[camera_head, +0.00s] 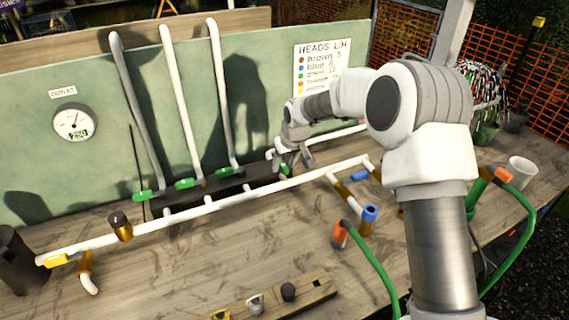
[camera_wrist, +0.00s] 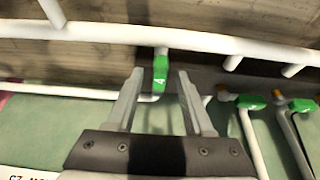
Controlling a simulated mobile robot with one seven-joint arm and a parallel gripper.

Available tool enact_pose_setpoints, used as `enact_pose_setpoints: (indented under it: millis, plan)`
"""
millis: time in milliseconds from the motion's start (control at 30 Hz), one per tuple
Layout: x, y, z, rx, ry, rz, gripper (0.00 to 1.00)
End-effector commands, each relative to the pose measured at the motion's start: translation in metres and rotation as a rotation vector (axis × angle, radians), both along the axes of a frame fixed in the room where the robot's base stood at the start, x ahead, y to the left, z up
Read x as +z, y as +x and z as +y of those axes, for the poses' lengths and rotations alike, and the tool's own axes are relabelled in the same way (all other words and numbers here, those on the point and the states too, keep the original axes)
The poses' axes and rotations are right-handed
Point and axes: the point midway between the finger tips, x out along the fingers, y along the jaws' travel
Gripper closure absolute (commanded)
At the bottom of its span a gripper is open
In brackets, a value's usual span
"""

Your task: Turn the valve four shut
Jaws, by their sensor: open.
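Valve four has a green handle marked "4" (camera_wrist: 160,74), seen in the wrist view. It lies lengthwise up and down the picture, in line with the short white stub that joins the long white pipe (camera_wrist: 110,31). My gripper (camera_wrist: 159,77) is open, with one finger on each side of the handle and a visible gap on both sides. I cannot tell how deep the fingertips reach. In the head view my gripper (camera_head: 292,163) is at the right end of the row of green valves, and it hides most of valve four.
Three other green handles (camera_head: 143,196), (camera_head: 187,183), (camera_head: 226,171) stand left of my gripper, under tall white pipes. A pressure gauge (camera_head: 75,123) is on the green panel. A yellow handle (camera_head: 60,260) is at the front left.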

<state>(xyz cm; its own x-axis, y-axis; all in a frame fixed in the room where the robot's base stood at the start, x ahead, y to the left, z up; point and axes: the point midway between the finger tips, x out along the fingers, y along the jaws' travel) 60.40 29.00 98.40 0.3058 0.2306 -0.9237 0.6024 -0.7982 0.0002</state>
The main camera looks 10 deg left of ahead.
Motion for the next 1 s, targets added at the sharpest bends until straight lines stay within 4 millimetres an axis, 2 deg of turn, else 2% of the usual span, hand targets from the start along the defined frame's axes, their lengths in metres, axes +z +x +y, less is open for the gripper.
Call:
enact_pose_setpoints:
  millis: [300, 367, 600, 1000]
  plan:
    - [-0.0029, 0.0009, 0.0005, 0.000, 0.000, 0.000, 0.47]
    - [-0.0028, 0.0008, 0.0005, 0.000, 0.000, 0.000, 0.56]
    - [-0.0027, 0.0008, 0.0005, 0.000, -0.001, 0.001, 1.00]
    - [-0.0025, 0.0007, 0.0004, 0.000, -0.001, 0.001, 1.00]
